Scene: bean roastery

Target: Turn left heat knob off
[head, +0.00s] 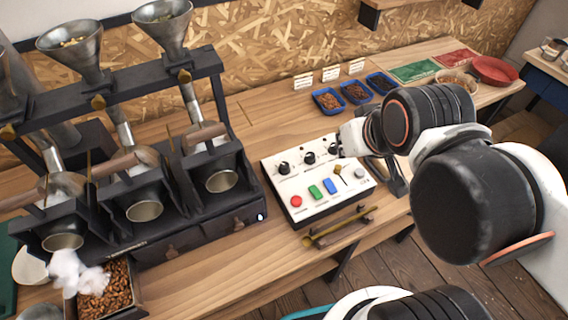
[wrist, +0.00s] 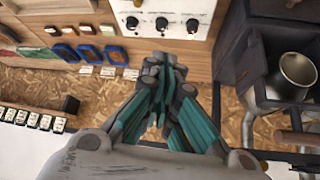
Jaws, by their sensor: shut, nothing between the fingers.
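The white control box (head: 325,190) stands on the wooden counter, with three black knobs along its upper part. The left heat knob (head: 284,168) is farthest from my arm in the head view. In the wrist view, which is turned around, it is the rightmost knob (wrist: 193,25). My gripper (wrist: 160,60) is shut and empty, with its teal-lined fingers together just short of the knob row in that view. In the head view my gripper (head: 346,142) is near the right knob (head: 333,149), mostly hidden by my arm. I cannot tell if it touches anything.
The box also carries red (head: 296,201), green (head: 315,192) and blue (head: 330,186) buttons and a small lever (head: 340,172). The dark roaster (head: 215,170) stands close on the left. Blue bean trays (head: 328,101) lie behind. A brass-coloured bar (head: 340,227) runs in front.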

